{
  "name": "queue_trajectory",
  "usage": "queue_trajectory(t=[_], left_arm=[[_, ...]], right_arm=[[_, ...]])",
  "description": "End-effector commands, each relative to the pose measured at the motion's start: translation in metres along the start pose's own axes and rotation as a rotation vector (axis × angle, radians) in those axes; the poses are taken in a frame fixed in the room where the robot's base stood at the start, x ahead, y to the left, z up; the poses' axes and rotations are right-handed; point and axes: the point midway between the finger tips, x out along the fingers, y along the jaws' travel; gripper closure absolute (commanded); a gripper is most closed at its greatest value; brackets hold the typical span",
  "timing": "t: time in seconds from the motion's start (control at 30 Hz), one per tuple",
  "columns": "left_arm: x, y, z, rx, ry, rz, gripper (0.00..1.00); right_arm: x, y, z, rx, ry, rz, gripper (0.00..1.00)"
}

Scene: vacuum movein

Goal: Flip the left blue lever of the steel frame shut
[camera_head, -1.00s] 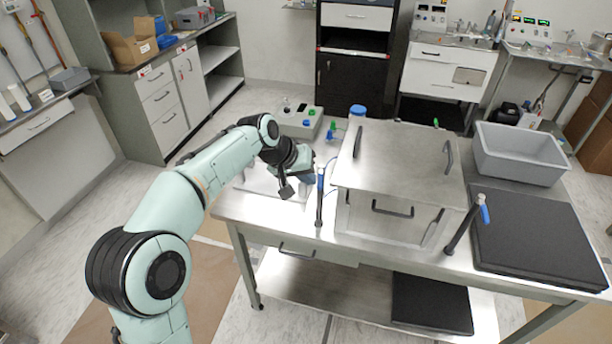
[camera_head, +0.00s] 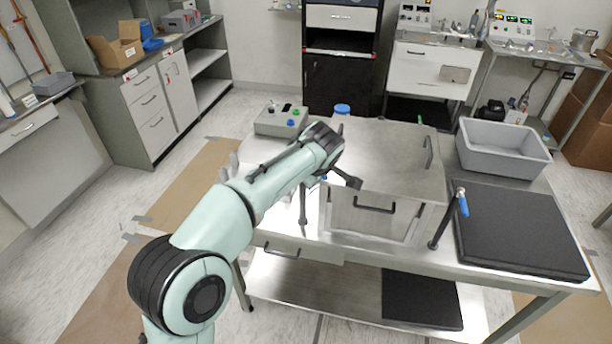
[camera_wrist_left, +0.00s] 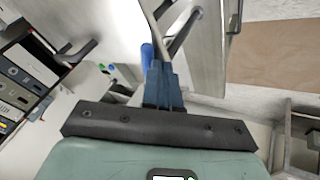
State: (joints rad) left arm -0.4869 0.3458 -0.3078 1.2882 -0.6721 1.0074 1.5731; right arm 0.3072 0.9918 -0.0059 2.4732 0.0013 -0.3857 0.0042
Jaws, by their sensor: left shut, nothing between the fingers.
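The steel frame (camera_head: 395,160) is a box-like metal unit on the bench. Its left lever (camera_head: 303,205) shows in the head view as a dark post left of the frame's front; my left arm hides its top. My left gripper (camera_wrist_left: 160,72) is shut and empty, with dark blue fingers. In the wrist view, a blue handle (camera_wrist_left: 147,54) shows just left of the fingertips, very close to them; I cannot tell whether they touch. My right gripper is not in view.
A grey control box (camera_head: 281,120) stands behind my left forearm. A blue-capped container (camera_head: 342,109) is behind the frame. A grey bin (camera_head: 503,150) and a black mat (camera_head: 520,232) lie to the right. The lower shelf (camera_head: 310,284) holds a dark panel.

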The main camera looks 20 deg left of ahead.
Motion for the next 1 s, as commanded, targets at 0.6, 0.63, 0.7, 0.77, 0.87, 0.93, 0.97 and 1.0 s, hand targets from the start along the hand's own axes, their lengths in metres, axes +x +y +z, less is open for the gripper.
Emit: queue_trajectory(t=[0.6,0.63,0.7,0.77,0.87,0.93,0.97,1.0], left_arm=[[0.003,0.012,0.004,-0.036,0.014,-0.016,1.00],[0.004,0.012,0.002,-0.037,0.015,-0.016,1.00],[0.005,0.012,-0.001,-0.036,0.015,-0.016,1.00],[0.006,0.011,-0.004,-0.035,0.015,-0.016,1.00],[0.007,0.011,-0.006,-0.035,0.014,-0.015,1.00],[0.007,0.011,-0.006,-0.035,0.014,-0.015,1.00],[0.007,0.011,-0.006,-0.035,0.014,-0.015,1.00],[0.008,0.011,-0.006,-0.035,0.014,-0.015,1.00]], right_arm=[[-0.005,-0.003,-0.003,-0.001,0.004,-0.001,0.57],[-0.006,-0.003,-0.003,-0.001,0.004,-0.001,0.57],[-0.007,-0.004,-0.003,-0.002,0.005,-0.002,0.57],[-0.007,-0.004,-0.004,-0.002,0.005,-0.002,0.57],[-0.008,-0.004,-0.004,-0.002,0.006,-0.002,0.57],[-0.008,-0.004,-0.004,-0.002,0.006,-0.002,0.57],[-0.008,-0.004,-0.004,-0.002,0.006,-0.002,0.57],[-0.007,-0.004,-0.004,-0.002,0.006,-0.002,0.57]])
